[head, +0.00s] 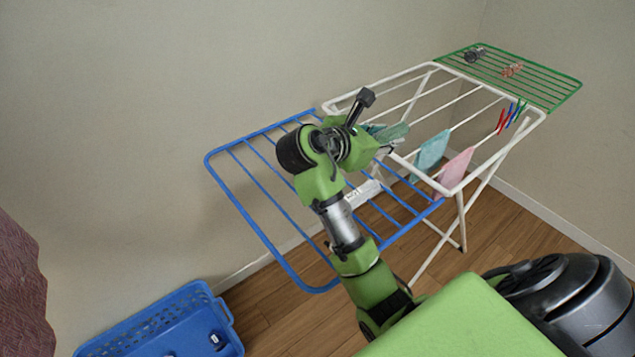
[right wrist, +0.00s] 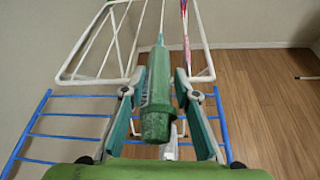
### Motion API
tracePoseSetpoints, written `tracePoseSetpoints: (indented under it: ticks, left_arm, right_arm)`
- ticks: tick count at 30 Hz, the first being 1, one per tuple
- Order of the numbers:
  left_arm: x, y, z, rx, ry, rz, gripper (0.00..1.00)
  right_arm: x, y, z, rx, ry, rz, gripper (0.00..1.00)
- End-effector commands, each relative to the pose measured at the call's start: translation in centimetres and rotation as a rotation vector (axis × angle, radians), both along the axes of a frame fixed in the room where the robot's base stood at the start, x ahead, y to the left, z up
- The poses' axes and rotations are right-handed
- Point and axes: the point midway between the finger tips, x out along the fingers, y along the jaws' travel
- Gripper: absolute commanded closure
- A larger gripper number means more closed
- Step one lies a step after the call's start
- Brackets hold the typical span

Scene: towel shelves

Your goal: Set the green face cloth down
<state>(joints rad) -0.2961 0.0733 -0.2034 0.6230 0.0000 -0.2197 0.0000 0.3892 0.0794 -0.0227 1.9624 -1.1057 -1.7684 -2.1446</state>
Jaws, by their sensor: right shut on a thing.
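The green face cloth (right wrist: 157,105) is in the right wrist view as a narrow, folded bundle between the two fingers of my right gripper (right wrist: 155,85). In the head view the cloth (head: 394,132) shows in part at the end of the arm, over the near end of the white rack. My right gripper (head: 383,138) is shut on it there, with the fingers partly hidden. One white rail lines up with the cloth's far end in the wrist view; I cannot tell whether they touch. My left gripper is not in view.
The white drying rack (head: 416,97) has a blue wing (head: 250,221) and a green wing (head: 552,88). A teal cloth (head: 431,152) and a pink cloth (head: 456,170) hang on it. Several clothespins (head: 511,115) sit on a rail. A blue basket (head: 130,330) stands lower left.

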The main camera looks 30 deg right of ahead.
Motion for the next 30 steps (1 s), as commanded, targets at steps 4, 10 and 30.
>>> tracePoseSetpoints:
  ticks: [4, 10, 30]
  left_arm:
    - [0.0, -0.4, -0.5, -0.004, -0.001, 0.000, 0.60]
    - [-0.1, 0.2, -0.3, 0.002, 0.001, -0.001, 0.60]
    - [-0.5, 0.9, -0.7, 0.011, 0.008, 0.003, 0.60]
  right_arm:
    - [0.5, -1.0, -0.1, 0.000, 0.002, -0.026, 0.94]
    - [3.5, 2.2, -2.0, 0.002, 0.006, -0.024, 0.94]
    - [9.7, 8.8, -10.1, -0.001, 0.004, -0.026, 0.94]
